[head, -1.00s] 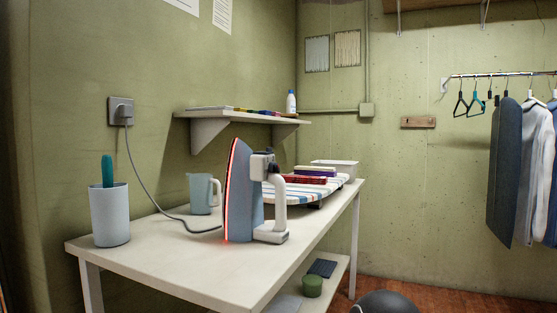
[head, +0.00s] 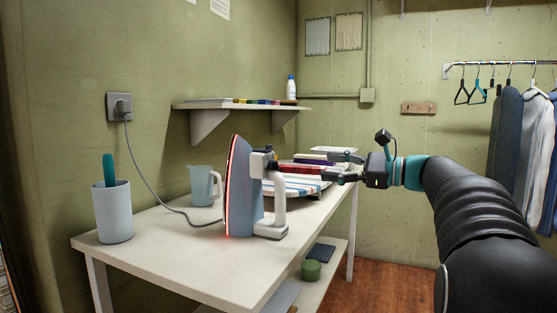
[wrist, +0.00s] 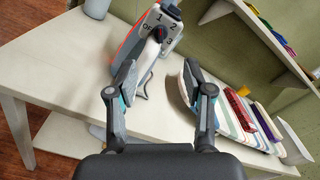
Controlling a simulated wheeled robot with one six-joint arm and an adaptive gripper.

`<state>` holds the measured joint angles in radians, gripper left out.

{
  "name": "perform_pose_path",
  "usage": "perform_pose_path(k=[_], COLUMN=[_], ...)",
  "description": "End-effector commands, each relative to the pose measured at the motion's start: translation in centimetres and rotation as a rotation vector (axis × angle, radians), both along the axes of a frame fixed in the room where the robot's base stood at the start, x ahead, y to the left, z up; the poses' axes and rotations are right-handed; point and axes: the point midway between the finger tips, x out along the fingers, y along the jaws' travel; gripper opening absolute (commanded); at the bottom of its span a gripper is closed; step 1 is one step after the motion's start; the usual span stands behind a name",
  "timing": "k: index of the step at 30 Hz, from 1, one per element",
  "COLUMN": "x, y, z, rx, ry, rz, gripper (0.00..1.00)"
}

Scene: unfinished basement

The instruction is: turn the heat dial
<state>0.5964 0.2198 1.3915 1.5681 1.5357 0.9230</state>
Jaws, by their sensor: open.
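The iron (head: 240,195) stands upright on its heel on the white table, its soleplate edge glowing red. In the wrist view the heat dial (wrist: 157,33) is a small dark knob on the iron's pale panel, which is marked OFF, 1, 2 and 3. Exactly where the dial points is too small to tell. My gripper (head: 327,166) is to the right of the iron in the head view, with its fingers towards it. In the wrist view my gripper (wrist: 159,75) is open and empty, apart from the dial, which lies beyond the fingertips.
A cord runs from the iron to the wall socket (head: 120,106). A jug (head: 203,186) and a cup (head: 112,215) stand on the table (head: 170,250). A striped ironing board (wrist: 226,117) with folded items lies beside the iron. A shelf (head: 240,105) hangs above.

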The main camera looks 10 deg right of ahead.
Motion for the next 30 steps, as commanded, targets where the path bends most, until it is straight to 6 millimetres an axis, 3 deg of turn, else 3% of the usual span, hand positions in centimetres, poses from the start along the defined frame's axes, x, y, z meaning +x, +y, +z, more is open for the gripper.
perform_pose_path(k=[5, 21, 30], x=[1.0, 6.6, 8.0], y=[1.3, 9.1, 10.9], z=[0.2, 0.1, 0.1], rx=[0.006, 0.004, 0.004], ry=[-0.002, -0.002, -0.002], rz=[0.005, 0.004, 0.001], gripper=[0.51, 0.51, 0.51])
